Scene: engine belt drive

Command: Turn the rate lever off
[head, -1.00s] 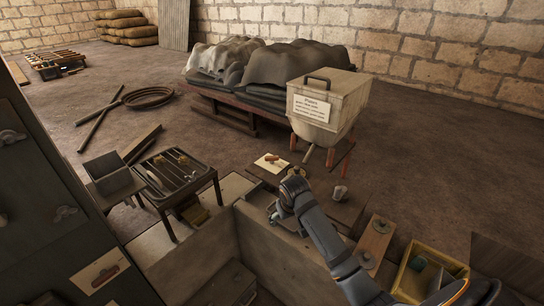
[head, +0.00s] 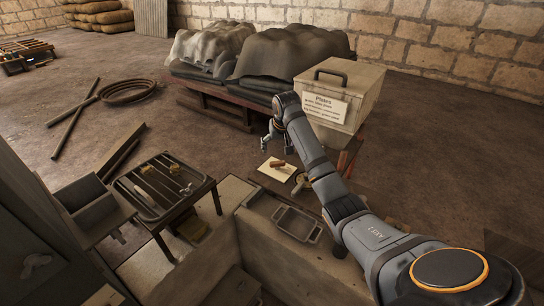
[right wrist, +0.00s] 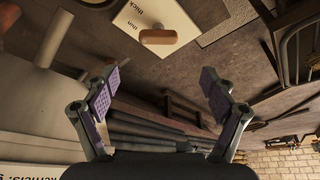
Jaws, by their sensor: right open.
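A wooden handle (head: 278,164) lies across a white card (head: 268,173) near the middle of the head view. In the right wrist view, the handle (right wrist: 158,37) is on the card (right wrist: 130,22), which bears the words "thin" and "thick". I cannot tell whether this is the rate lever, or how it is set. My right gripper (head: 268,147) is open and empty, above and close to the card in the head view. In the right wrist view its spread fingers (right wrist: 160,80) are apart from the handle. My left gripper is out of view.
A lidded box labelled "Plates" (head: 345,85) stands right of my right gripper. A tray (head: 299,222) sits on the stone ledge. A low table with tools (head: 160,185) is at left. A cloth-covered heap (head: 290,60) lies behind.

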